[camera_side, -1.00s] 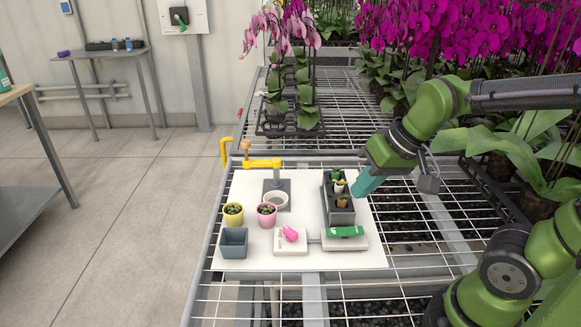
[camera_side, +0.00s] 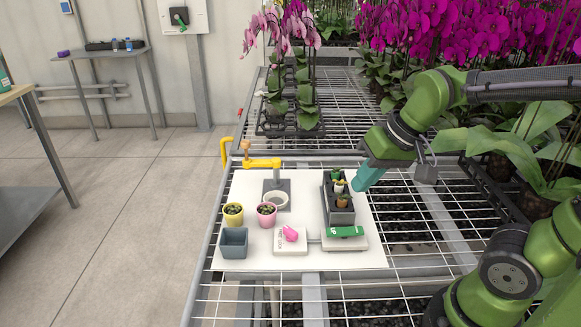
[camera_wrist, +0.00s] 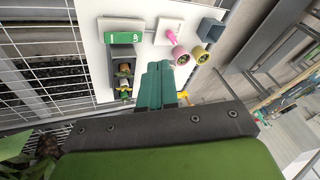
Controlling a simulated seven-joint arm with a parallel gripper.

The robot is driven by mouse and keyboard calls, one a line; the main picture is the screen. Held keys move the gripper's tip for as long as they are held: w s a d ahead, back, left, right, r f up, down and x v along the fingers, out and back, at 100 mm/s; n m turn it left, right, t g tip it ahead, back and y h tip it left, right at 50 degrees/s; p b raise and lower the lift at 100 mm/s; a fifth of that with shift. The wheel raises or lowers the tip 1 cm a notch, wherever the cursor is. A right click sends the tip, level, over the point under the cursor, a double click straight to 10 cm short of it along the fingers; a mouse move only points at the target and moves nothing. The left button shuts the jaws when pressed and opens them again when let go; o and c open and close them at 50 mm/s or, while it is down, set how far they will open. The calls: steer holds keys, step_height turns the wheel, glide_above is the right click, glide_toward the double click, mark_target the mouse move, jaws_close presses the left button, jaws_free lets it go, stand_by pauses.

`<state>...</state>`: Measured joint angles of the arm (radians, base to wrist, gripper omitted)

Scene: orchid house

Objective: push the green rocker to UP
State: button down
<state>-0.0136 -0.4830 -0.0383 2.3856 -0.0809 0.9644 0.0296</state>
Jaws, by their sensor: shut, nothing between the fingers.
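The green rocker (camera_side: 345,231) sits on a pale base at the front right of the white board (camera_side: 300,257). In the wrist view the rocker (camera_wrist: 123,37) shows at the top, with white lettering that looks like "UP" towards one end. Which end is pressed down I cannot tell. My gripper (camera_side: 361,186) has teal fingers and hangs in the air just right of the dark planter, behind and above the rocker, apart from it. In the wrist view its fingers (camera_wrist: 160,68) are together and hold nothing.
A dark planter (camera_side: 341,214) with small plants stands directly behind the rocker. A white box with a pink lever (camera_side: 290,233) is to its left. Yellow (camera_side: 233,220) and pink (camera_side: 267,221) pots and a grey bin (camera_side: 234,251) stand further left. Orchids crowd the right rear.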

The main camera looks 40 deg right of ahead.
mark_target(356, 230)
steer(key=w+d+f+m+g+h, duration=0.2)
steer(key=w+d+f+m+g, duration=0.1)
steer(key=w+d+m+g, duration=0.1)
steer(key=shift+w+d+g, duration=0.3)
steer(key=shift+d+g, duration=0.4)
steer(key=shift+d, duration=0.3)
steer(key=shift+f, duration=0.2)
steer(key=f, duration=1.4)
steer(key=shift+s+d, duration=0.3)
steer(key=shift+s, duration=0.05)
